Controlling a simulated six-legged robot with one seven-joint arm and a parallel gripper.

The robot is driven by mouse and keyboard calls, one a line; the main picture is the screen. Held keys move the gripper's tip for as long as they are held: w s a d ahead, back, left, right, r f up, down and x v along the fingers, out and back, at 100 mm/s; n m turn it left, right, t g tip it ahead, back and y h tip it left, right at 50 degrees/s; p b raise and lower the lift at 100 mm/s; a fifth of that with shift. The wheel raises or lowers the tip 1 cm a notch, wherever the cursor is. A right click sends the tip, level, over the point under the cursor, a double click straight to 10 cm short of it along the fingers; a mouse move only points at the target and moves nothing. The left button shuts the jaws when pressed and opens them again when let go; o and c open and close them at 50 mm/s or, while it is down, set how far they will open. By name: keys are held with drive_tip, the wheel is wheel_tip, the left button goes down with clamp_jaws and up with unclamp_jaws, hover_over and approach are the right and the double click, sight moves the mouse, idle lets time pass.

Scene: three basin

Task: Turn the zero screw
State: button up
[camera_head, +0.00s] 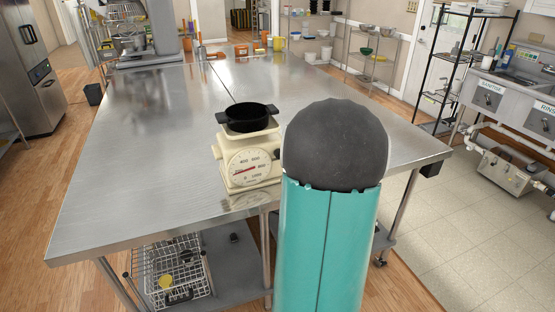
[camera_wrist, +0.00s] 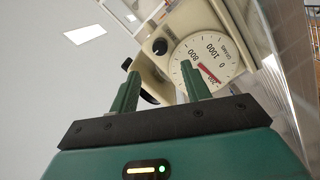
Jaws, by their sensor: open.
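A cream kitchen scale (camera_head: 247,158) with a round dial and a red needle stands on the steel table. A black pan (camera_head: 247,117) sits on top of it.
The steel table (camera_head: 140,150) is largely clear left of the scale. A mixer (camera_head: 160,30) and orange items stand at its far end. A wire basket (camera_head: 172,268) is on the lower shelf. My teal arm blocks the view right of the scale.

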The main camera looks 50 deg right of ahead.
drive_tip(key=x, duration=0.9)
drive_tip(key=shift+w, duration=0.1)
drive_tip(key=c, duration=1)
